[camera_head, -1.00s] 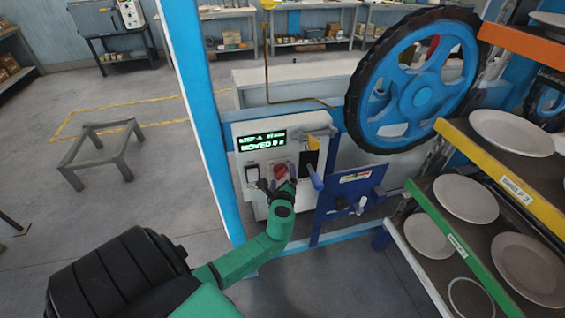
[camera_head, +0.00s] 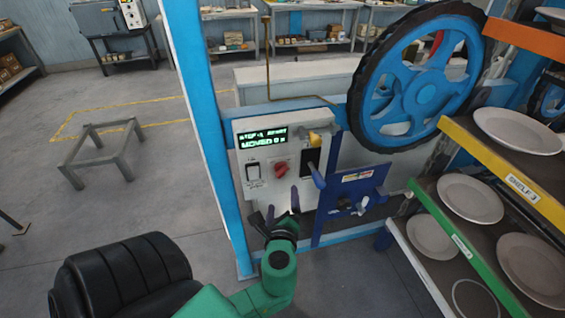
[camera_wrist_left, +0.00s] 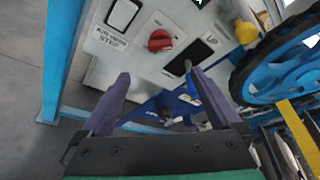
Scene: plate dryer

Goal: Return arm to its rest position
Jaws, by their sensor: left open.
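My left arm is green and comes in from the lower left in the head view. Its gripper (camera_head: 282,217) is open and empty, just below and in front of the control panel (camera_head: 258,196). In the left wrist view the two purple fingers (camera_wrist_left: 160,105) stand wide apart with nothing between them. The red knob (camera_head: 281,170) on the panel is above the fingertips and apart from them; it also shows in the left wrist view (camera_wrist_left: 160,41). A white rocker switch (camera_head: 253,172) and a lit green display (camera_head: 262,138) are on the panel. My right gripper is not in view.
A blue frame post (camera_head: 205,120) stands left of the panel. A blue lever box (camera_head: 350,190) and large wheel (camera_head: 415,85) are to the right. Shelves with plates (camera_head: 470,198) fill the right side. A low grey stand (camera_head: 103,155) is on open floor at left.

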